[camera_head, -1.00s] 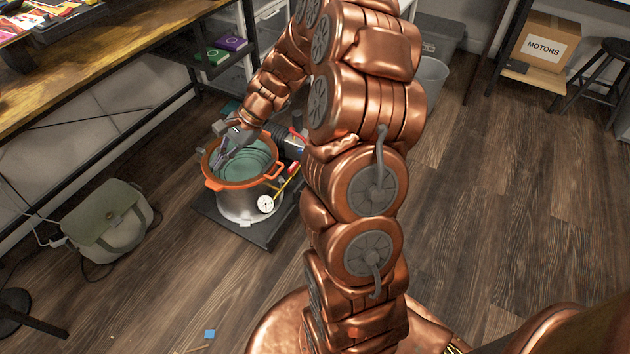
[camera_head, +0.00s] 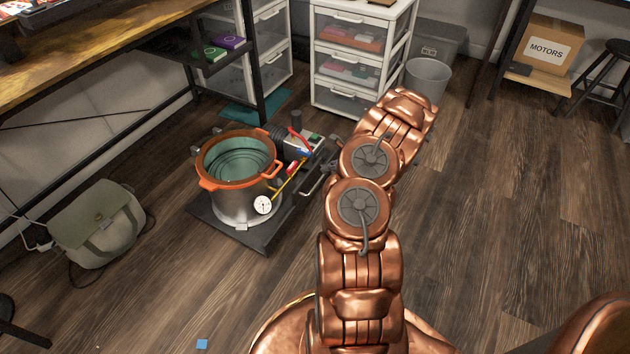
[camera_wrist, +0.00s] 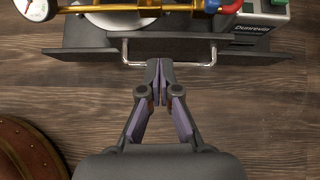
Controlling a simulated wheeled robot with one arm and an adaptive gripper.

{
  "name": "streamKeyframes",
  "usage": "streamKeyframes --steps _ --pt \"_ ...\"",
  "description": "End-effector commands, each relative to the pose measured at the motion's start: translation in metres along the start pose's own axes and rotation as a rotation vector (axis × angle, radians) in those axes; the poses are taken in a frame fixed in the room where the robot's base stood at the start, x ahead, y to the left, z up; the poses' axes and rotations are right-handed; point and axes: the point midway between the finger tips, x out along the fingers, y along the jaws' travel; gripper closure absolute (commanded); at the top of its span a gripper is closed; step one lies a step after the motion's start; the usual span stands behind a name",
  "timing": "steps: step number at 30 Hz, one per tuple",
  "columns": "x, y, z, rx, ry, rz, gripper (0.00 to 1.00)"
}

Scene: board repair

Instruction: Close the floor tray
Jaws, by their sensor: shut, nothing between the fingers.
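The floor tray (camera_head: 228,234) is a dark flat platform low on the wood floor, under a steel pot (camera_head: 236,207) with an orange rim. Its dark front edge (camera_wrist: 85,56) shows across the top of the wrist view, with a silver bar handle (camera_wrist: 195,64) sticking out. My gripper (camera_wrist: 160,64) is shut and empty, its fingertips at the middle of that handle in the picture. I cannot tell whether they touch it. In the head view my gripper (camera_head: 330,168) is small and partly hidden by my arm, on the tray's right side.
A pump unit (camera_head: 302,146) with hoses and a gauge (camera_head: 263,205) stand with the pot. A white drawer unit (camera_head: 340,92) and a grey bin (camera_head: 428,75) are behind. A bag (camera_head: 97,228) lies left. The floor to the right is clear.

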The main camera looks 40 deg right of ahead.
Motion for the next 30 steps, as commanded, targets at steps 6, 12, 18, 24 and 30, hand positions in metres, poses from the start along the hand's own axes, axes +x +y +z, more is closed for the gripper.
streamKeyframes --steps 6,12,18,24,30 --pt "0.006 -0.009 -0.023 0.048 0.012 -0.027 1.00" --pt "0.033 -0.010 -0.025 0.045 0.013 -0.027 1.00" --pt "0.067 -0.011 -0.026 0.044 0.014 -0.026 1.00" --pt "0.090 -0.012 -0.024 0.044 0.013 -0.027 1.00" --pt "0.099 -0.012 -0.023 0.045 0.012 -0.028 1.00"
